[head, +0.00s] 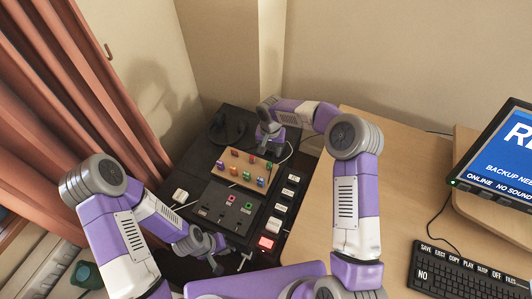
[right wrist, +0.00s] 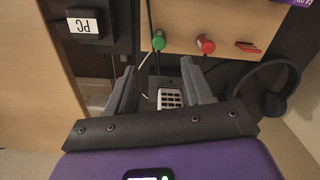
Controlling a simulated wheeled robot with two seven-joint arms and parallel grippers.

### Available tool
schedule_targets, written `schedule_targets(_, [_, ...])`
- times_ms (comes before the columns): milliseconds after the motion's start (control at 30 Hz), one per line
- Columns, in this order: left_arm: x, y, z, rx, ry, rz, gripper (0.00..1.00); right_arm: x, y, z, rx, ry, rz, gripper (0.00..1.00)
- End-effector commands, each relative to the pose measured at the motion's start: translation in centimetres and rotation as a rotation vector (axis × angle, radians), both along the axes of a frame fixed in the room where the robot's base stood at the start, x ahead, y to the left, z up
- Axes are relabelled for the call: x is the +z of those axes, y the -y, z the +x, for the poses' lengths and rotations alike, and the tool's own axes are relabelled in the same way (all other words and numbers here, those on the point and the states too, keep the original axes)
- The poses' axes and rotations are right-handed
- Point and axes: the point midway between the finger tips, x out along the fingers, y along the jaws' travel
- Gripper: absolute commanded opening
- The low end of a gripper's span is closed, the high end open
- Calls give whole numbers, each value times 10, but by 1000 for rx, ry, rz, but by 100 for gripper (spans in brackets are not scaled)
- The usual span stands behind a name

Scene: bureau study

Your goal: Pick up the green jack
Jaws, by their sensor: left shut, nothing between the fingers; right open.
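The green jack (right wrist: 159,40) stands in the wooden board (right wrist: 190,15) in the right wrist view, with a dark cord beside it. In the head view it shows small near the right edge of the board (head: 228,178), at the green spot (head: 268,166). My right gripper (right wrist: 158,68) is open. Its fingertips are to either side of and just below the green jack in the wrist picture; the jack is not gripped. In the head view my right gripper (head: 267,148) is over the board's far right part. My left gripper (head: 222,246) is shut and empty near the cabinet's front.
A dark panel (head: 212,207) with coloured sockets lies in front of the board. Labelled white switches (head: 280,207) and a lit red button (head: 268,243) line the right side. Headphones (right wrist: 275,100) lie behind.

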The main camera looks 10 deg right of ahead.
Motion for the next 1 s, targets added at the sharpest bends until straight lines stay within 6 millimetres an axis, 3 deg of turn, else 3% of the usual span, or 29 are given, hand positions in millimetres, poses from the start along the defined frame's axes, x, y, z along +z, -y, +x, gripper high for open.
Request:
schedule_targets(500, [-16,0,-1,0,-1,0,0,-66,-3,-3,-2,-3,-1,51])
schedule_targets(833, [-16,0,0,0,-1,0,0,-73,-3,-2,-2,0,-1,51])
schedule_targets(1000, [-16,0,0,0,-1,0,0,-72,-3,-2,-1,0,-1,27])
